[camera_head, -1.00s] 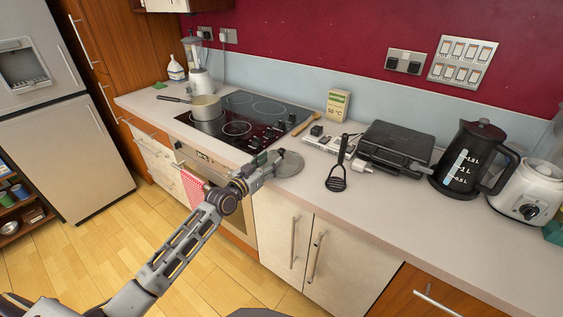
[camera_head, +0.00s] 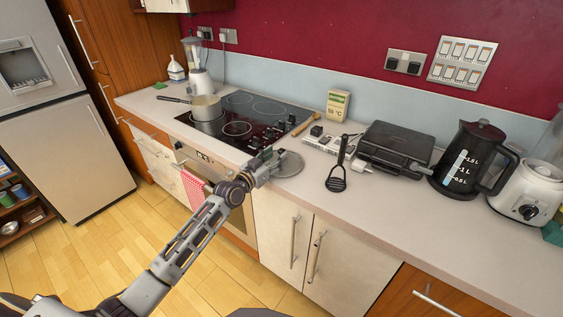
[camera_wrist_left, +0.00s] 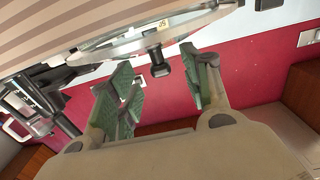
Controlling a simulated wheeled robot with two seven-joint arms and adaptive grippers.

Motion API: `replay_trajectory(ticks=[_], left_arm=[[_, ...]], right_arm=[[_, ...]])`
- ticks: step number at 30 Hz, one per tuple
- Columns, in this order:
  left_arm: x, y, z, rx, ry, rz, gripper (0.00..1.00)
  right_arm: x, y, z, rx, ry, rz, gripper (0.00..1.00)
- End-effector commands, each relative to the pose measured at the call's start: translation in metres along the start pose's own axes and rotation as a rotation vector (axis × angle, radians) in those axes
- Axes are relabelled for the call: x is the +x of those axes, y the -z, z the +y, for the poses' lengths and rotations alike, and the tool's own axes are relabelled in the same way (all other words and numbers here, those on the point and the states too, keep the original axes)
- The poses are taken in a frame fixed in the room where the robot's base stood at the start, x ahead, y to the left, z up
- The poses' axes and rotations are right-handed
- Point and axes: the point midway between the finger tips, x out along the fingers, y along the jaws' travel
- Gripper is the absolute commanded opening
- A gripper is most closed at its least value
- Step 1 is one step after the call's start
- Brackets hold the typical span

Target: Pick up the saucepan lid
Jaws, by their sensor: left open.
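The saucepan lid (camera_head: 291,165) is a round grey disc on the counter, right of the hob's front corner. My left gripper (camera_head: 270,160) is over its left side and hides part of it. In the left wrist view the lid's rim (camera_wrist_left: 150,41) runs across the top, and its dark knob (camera_wrist_left: 160,62) points towards my gripper. The left gripper's green-padded fingers (camera_wrist_left: 163,75) are apart, one on each side of the knob. They do not appear to be gripping it. My right gripper is in neither view.
A saucepan (camera_head: 206,107) stands on the black hob (camera_head: 245,112) at the left. A wooden spoon (camera_head: 306,124), a black masher (camera_head: 337,175), a black grill (camera_head: 396,147) and a kettle (camera_head: 474,157) stand or lie to the right. The counter's front right is clear.

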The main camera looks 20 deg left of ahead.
Motion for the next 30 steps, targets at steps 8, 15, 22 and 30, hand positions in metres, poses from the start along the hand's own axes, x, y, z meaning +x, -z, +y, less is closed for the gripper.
replay_trajectory(ticks=[8, 15, 22, 30], left_arm=[[0.022, 0.003, 0.000, -0.001, 0.000, 0.001, 0.48], [0.029, 0.002, 0.000, 0.001, 0.000, 0.000, 0.48], [0.029, 0.002, 0.000, 0.000, 0.000, 0.000, 0.48], [0.029, 0.002, 0.000, 0.000, 0.000, 0.000, 0.38]], right_arm=[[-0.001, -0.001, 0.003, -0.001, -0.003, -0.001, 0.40], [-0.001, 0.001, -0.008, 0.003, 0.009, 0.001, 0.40], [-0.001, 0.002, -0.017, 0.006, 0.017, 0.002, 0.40], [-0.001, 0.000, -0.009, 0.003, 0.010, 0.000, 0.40]])
